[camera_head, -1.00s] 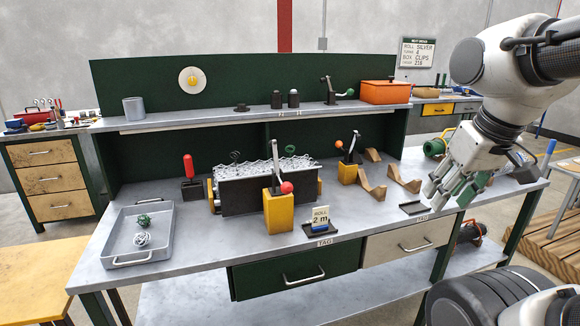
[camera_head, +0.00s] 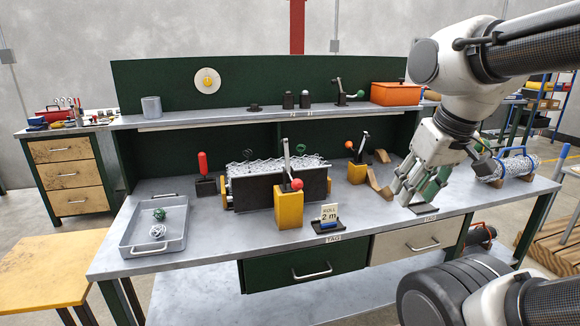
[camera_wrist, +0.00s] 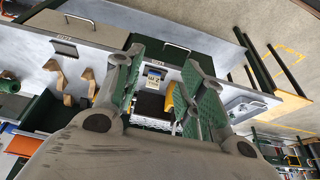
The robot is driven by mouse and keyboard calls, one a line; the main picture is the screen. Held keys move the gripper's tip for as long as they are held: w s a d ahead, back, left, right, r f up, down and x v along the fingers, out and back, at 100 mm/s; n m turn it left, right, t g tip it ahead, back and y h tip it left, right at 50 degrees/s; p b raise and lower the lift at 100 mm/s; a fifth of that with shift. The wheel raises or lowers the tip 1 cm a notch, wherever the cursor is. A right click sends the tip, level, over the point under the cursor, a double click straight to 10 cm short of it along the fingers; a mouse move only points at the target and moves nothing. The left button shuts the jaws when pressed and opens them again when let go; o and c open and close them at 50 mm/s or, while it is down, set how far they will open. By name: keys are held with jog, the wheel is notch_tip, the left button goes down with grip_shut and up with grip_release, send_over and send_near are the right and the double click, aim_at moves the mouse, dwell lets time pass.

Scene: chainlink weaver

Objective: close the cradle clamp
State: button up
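Two yellow clamp posts with upright levers stand on the bench. The front one (camera_head: 288,208) has a red ball and stands before the dark trough of wire mesh (camera_head: 250,190). The rear one (camera_head: 356,173) has an orange ball and is beside the wooden saddles (camera_head: 379,188). I cannot tell which part is the cradle clamp. My gripper (camera_head: 418,196) is above the bench's right part; its green-padded fingers are apart and empty in the wrist view (camera_wrist: 165,90).
A grey tray (camera_head: 135,249) with two small wire balls sits at the left front. A "2 m" roll sign (camera_head: 329,213) stands near the front edge. An orange box (camera_head: 396,94) is on the shelf. The bench front between tray and sign is largely clear.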

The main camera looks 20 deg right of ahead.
jog(key=shift+o, duration=1.1)
send_near(298, 180)
notch_tip(298, 180, down, 3)
jog(key=x, duration=0.7)
jog(key=shift+w+a, duration=0.1)
jog(key=shift+w, duration=0.35)
jog(key=shift+r, duration=0.1)
grip_shut()
